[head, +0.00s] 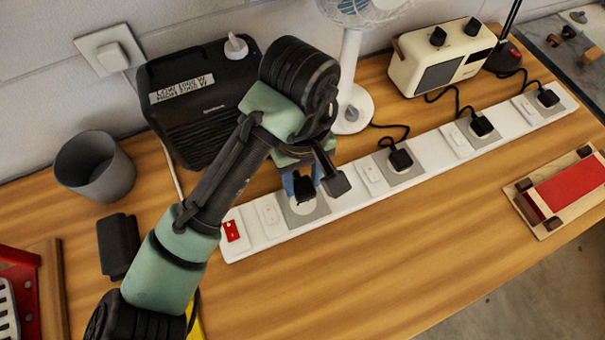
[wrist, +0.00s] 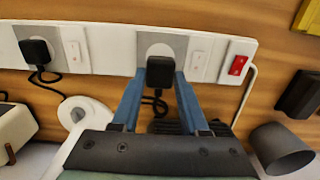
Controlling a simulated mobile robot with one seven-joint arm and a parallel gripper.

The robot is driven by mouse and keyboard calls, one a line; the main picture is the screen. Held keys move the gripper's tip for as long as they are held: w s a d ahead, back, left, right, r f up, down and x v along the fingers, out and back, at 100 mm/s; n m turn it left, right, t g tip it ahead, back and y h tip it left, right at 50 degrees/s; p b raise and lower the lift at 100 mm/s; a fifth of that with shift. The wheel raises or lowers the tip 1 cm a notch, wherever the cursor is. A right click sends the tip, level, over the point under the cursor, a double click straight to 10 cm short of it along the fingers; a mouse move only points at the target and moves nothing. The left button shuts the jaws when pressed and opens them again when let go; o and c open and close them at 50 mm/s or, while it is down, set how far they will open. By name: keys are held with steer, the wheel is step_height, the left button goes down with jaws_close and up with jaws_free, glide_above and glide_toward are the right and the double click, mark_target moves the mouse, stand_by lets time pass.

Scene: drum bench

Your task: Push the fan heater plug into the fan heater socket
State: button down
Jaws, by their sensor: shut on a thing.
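The black fan heater plug (head: 304,190) is between the blue fingers of my gripper (head: 301,182), which are shut on it. It also shows in the wrist view (wrist: 160,74) between the fingertips (wrist: 160,82), with its cord trailing below. The fan heater socket (head: 305,213) is a grey square with a round white face near the red-switch end of the white power strip. In the wrist view the plug overlaps the lower part of this socket (wrist: 163,47). I cannot tell whether its pins are in the holes. The black fan heater (head: 190,125) stands behind, partly hidden by my arm.
The white power strip (head: 440,155) carries several other black plugs with cords. A white fan (head: 353,110), a cream radio (head: 437,65) and a grey cup (head: 95,170) stand behind. The bench in front of the strip is mostly clear, with a red-and-wood block (head: 570,192) at right.

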mark_target(303, 184)
steer(key=shift+f, duration=0.15)
steer(key=shift+f+b, duration=0.95)
steer(key=shift+f, duration=0.7)
steer(key=shift+p, duration=0.6)
stand_by(0.6)
steer(key=shift+f+b, duration=0.3)
steer(key=shift+f, duration=0.4)
stand_by(0.9)
steer(key=shift+c, duration=1.7)
jaws_free()
step_height(303, 184, up, 13)
steer(key=p, duration=0.4)
steer(key=shift+w, duration=0.1)
